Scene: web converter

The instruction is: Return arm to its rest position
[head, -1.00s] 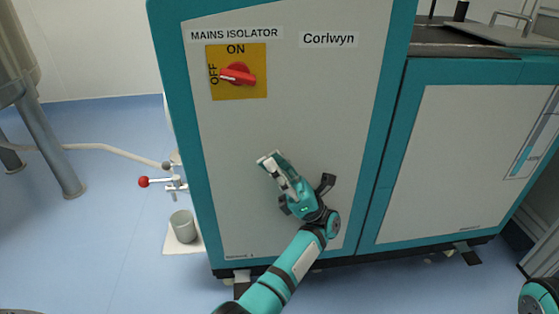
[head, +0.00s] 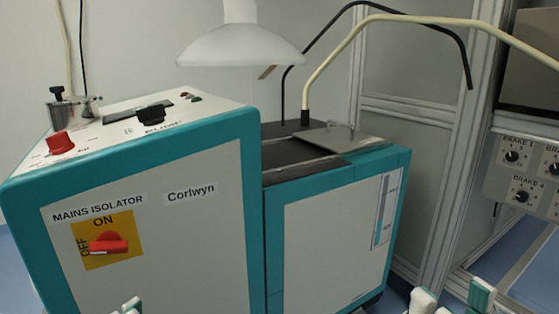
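My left gripper (head: 130,306) shows only as small pale and teal tips at the bottom edge, below the isolator switch and apart from it; its opening is not clear. My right gripper (head: 452,299) shows at the bottom right with two fingertips spread apart and nothing visible between them. The rest of both arms is out of view. The red mains isolator knob (head: 108,244) sits on its yellow plate (head: 124,259) on the cabinet front, its handle lying roughly level, towards OFF.
The teal and grey cabinet (head: 180,235) fills the left and middle. A red button (head: 60,143) and black knob (head: 151,114) are on its top. A white lamp-like hood (head: 240,47) hangs above. A brake control panel (head: 525,175) is at the right.

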